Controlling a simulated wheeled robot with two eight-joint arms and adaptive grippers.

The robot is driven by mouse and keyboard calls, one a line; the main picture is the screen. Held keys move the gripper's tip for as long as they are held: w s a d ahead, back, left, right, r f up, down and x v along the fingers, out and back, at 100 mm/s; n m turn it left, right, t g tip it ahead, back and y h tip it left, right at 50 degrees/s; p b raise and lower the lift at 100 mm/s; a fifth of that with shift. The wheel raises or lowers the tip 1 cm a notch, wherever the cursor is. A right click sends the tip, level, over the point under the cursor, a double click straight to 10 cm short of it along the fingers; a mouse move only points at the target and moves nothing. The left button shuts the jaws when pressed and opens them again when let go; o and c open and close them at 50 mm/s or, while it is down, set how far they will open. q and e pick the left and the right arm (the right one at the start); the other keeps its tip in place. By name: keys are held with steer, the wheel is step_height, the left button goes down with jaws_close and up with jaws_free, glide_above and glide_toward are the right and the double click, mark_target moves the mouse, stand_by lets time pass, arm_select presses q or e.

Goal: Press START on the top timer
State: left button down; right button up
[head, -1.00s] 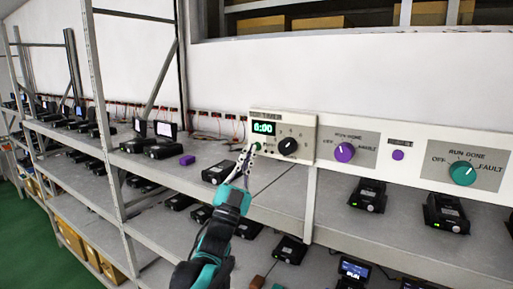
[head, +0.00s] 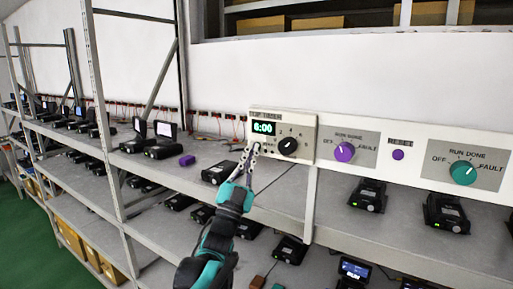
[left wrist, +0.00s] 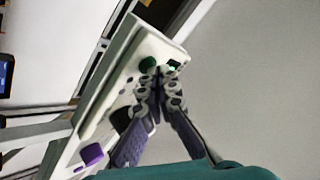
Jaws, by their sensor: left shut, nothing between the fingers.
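The top timer (head: 306,133) is a cream box on the shelf front, with a lit green display (head: 263,128) and a black dial (head: 288,146). The first display digit is hard to read. My left gripper (head: 252,148) is shut and empty, its fingertips at the timer's lower left, below the display. In the left wrist view a round green button (left wrist: 148,64) shows just beyond the fingertips (left wrist: 160,72), beside the display (left wrist: 174,65). I cannot tell whether the tips touch the button. In the head view the fingers hide the button. My right gripper is not in view.
A purple knob (head: 344,152), a small purple reset button (head: 398,155) and a teal knob (head: 463,173) are on the panel to the right. Black devices stand on the shelves (head: 280,205) below. A metal upright (head: 100,100) rises at the left.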

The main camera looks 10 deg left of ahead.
arm_select(q)
steer(key=shift+w+d, duration=0.1)
steer(key=shift+w, duration=0.15)
steer(key=shift+s, duration=0.1)
stand_by(0.5)
steer(key=shift+s+a, duration=0.3)
steer(key=shift+s, duration=0.4)
steer(key=shift+s+a+p, duration=0.1)
steer(key=shift+s+a, duration=0.2)
steer(key=shift+s, duration=0.5)
steer(key=shift+s+a+p, duration=0.15)
steer(key=shift+s+a, duration=0.1)
steer(key=shift+s, duration=0.5)
steer(key=shift+s+a+p, duration=0.1)
steer(key=shift+s+a, duration=0.2)
steer(key=shift+s, duration=0.5)
